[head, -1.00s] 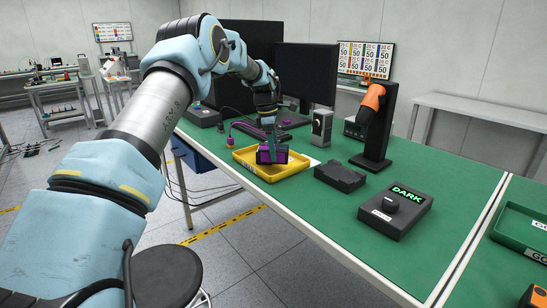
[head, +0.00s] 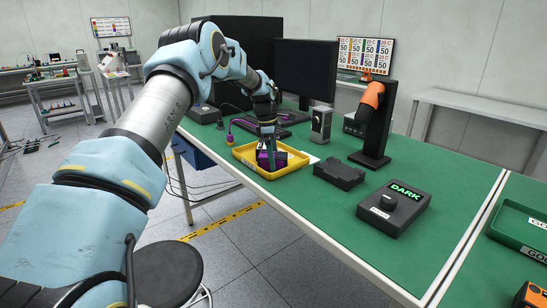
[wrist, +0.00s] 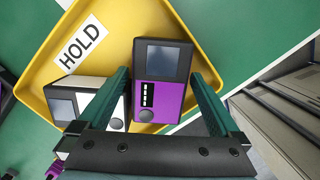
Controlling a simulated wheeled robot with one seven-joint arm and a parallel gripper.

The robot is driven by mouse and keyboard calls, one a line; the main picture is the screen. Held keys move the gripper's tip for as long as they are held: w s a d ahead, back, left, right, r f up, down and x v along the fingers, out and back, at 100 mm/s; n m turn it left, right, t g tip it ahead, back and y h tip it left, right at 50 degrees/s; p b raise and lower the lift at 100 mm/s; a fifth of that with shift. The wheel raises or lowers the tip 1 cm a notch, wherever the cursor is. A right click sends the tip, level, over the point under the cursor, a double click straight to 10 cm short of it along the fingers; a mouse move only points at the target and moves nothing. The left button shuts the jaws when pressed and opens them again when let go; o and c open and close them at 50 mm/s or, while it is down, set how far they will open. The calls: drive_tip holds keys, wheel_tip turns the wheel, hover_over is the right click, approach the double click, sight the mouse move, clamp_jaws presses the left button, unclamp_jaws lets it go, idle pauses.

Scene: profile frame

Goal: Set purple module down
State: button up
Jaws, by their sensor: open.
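The purple module (wrist: 165,95), a box with a dark grey top, a small screen and a round knob, sits in the yellow tray (wrist: 210,35) labelled HOLD. In the head view the purple module (head: 263,161) is partly covered by my gripper (head: 268,146). My gripper is open, with one green finger on each side of the module. In the wrist view a gap shows between the module and each finger. The module's underside is hidden.
A white-and-black module (wrist: 92,98) lies in the tray, left of the left finger. On the green bench, a black cradle (head: 339,174) and a black box reading DARK (head: 394,207) stand to the right. A monitor (head: 305,72) stands behind.

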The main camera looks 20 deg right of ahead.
drive_tip(key=shift+r, duration=0.1)
wheel_tip(320, 180, up, 11)
drive_tip(key=a+b, duration=0.1)
drive_tip(key=b, duration=0.1)
drive_tip(key=a+m, duration=0.4)
drive_tip(key=a, duration=0.9)
drive_tip(key=s+a+f+m+t, duration=0.1)
drive_tip(key=s+a+m, duration=0.3)
drive_tip(key=s+a, duration=0.8)
drive_tip(key=s+a+f+m+t+y, duration=0.1)
drive_tip(key=s+a+f+m, duration=0.3)
drive_tip(key=s+a, duration=0.9)
drive_tip(key=shift+a+f+m, duration=0.35)
drive_tip(key=shift+a+m, duration=0.2)
drive_tip(key=shift+m, duration=0.15)
